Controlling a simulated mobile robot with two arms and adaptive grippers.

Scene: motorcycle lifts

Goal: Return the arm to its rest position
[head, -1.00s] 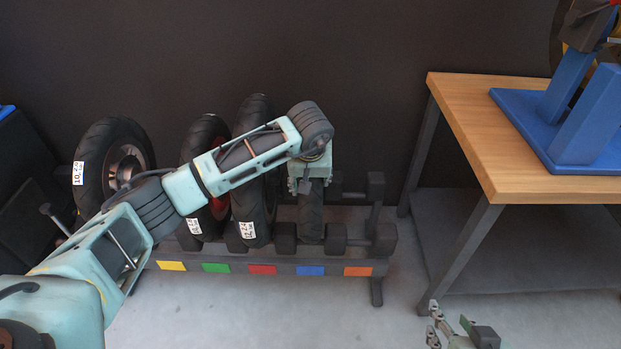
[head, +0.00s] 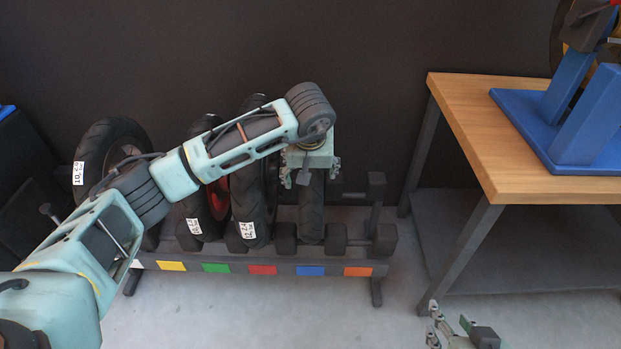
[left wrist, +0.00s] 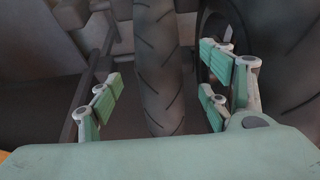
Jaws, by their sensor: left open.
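My left gripper (head: 311,178) is open above the narrow black tyre (head: 312,212) at the right of the wheel rack. In the left wrist view, the tyre (left wrist: 160,70) shows between the spread green-padded fingers (left wrist: 160,98), apart from the pads. My left arm (head: 190,170) reaches across the rack from the lower left and hides parts of the other wheels. My right gripper (head: 452,328) shows only partly at the bottom edge of the head view, away from the rack, and its opening is unclear.
The rack (head: 335,268) has coloured labels and holds several wheels, among them a white-tagged one (head: 110,150) at far left and a red-rimmed one (head: 200,215). A wooden-topped table (head: 465,120) with a blue stand (head: 580,120) is at right. The floor (head: 250,315) in front is clear.

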